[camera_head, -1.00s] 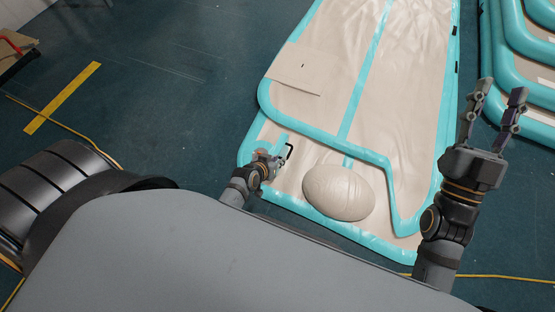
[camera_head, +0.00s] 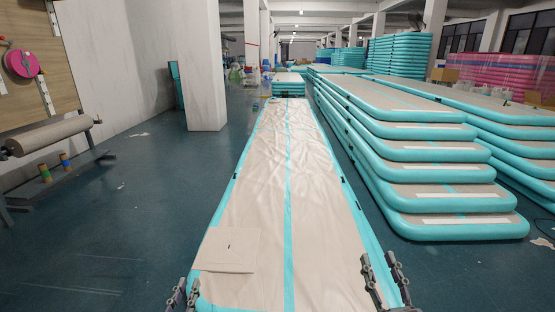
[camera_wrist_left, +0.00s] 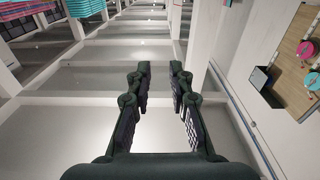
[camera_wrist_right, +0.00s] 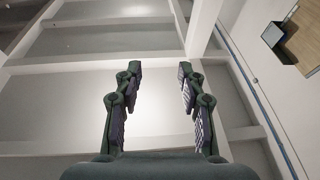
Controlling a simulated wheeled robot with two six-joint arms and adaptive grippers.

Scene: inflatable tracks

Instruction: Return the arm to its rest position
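My left gripper (camera_head: 186,290) stands at the bottom edge of the head view, by the left edge of the long beige and turquoise inflatable track (camera_head: 262,180). Its fingers are apart with nothing between them in the left wrist view (camera_wrist_left: 160,72). My right gripper (camera_head: 380,266) stands higher at the lower right, by the track's right edge. Its fingers are spread wider and empty in the right wrist view (camera_wrist_right: 159,72). Both wrist cameras look up toward the ceiling. The arms below the grippers are mostly outside the head view.
A flat beige piece (camera_head: 228,250) lies on the track's near left. Stacked turquoise tracks (camera_head: 450,190) stand close on the right. A white pillar (camera_head: 203,70) and a rack with a roll (camera_head: 45,137) are on the left. Floor between the rack and the track is clear.

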